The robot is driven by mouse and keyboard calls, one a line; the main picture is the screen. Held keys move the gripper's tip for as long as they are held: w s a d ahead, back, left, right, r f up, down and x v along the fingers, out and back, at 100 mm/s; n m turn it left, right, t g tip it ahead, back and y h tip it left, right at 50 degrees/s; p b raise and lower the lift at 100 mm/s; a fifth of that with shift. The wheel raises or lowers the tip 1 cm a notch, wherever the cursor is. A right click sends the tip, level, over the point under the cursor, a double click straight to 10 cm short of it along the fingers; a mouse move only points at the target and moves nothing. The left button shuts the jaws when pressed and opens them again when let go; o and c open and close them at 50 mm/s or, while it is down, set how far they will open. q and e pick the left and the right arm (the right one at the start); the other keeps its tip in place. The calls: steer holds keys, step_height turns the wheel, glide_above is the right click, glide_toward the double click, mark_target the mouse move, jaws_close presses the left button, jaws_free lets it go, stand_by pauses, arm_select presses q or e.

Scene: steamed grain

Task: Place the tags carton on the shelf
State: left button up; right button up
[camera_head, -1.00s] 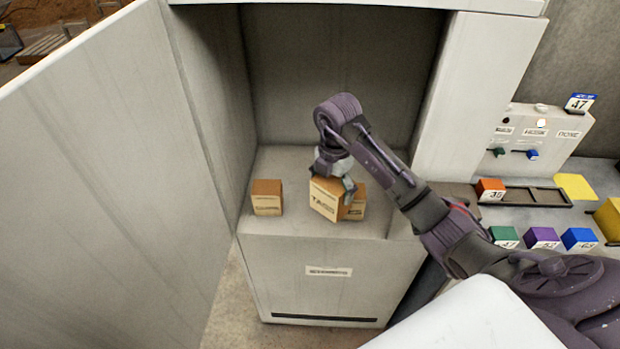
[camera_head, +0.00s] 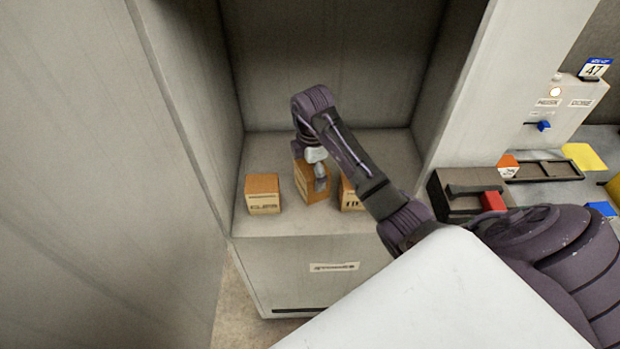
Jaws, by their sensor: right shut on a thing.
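The tags carton (camera_head: 301,184) is a small brown box, turned at an angle, in the cabinet's recess between two other cartons. Its lettering showed earlier but is not legible now. My right gripper (camera_head: 319,176) is shut on it from above and covers part of its front. I cannot tell whether the carton's base touches the shelf (camera_head: 285,226), the pale ledge inside the open cabinet. My left gripper is out of view.
One brown carton (camera_head: 263,195) stands on the shelf to the left, another (camera_head: 349,195) to the right, partly behind my arm. The open cabinet door (camera_head: 90,180) fills the left. A dark tray with a red block (camera_head: 493,201) lies right of the cabinet.

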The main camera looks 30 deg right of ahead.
steer(key=shift+f, duration=0.75)
step_height(320, 180, down, 3)
steer(key=shift+f+p, duration=0.1)
steer(key=shift+p, duration=0.4)
steer(key=shift+w+f, duration=0.1)
steer(key=shift+f, duration=0.15)
steer(key=o, duration=1)
steer(key=shift+o, duration=0.9)
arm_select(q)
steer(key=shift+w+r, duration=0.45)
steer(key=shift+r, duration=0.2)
